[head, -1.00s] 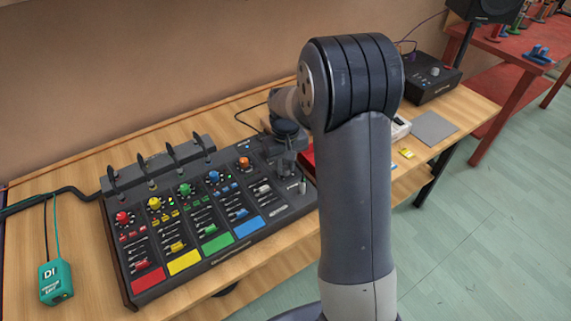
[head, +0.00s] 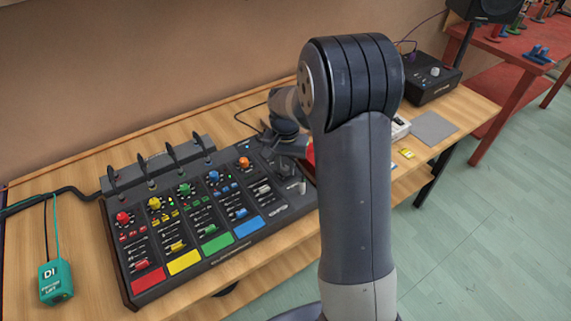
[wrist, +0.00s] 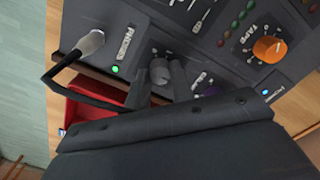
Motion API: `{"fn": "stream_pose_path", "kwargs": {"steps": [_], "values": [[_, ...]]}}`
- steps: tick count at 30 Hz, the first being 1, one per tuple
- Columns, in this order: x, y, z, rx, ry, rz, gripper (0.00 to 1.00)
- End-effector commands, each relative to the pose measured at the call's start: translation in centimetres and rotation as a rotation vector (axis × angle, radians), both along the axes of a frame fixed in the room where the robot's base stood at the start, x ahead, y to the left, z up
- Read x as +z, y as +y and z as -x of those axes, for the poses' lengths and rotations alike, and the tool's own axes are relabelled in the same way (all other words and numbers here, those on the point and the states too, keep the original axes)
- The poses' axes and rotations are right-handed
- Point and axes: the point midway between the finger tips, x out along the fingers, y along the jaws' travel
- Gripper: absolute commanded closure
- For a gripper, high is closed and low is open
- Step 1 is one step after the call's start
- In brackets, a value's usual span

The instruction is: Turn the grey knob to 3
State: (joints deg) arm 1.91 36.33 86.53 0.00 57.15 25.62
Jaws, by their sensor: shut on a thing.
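The grey knob (wrist: 159,72) shows in the wrist view on the dark mixer panel, between the PHONES label and a row of small print. My gripper (wrist: 162,82) is shut on it, with a finger close on either side. The fingers cover part of the knob, and I cannot read its scale or pointer. In the head view my gripper (head: 292,147) is low over the right end of the mixer (head: 205,262). The knob is hidden there by my gripper and wrist.
The orange knob (wrist: 270,48) sits to the right in the wrist view. Several cable plugs rise along the mixer's back. A teal DI box (head: 56,281) lies left.

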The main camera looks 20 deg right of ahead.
Motion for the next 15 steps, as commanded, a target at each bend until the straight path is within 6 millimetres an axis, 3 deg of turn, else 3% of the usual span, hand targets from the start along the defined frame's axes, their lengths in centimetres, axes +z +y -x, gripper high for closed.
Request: {"fn": "stream_pose_path", "kwargs": {"steps": [13,14,15], "values": [[0.07,0.00,-0.07,-0.008,-0.002,0.000,1.00],[0.07,0.00,-0.07,-0.008,-0.002,0.000,0.76],[0.07,0.00,-0.07,-0.008,-0.002,0.000,0.73]]}}
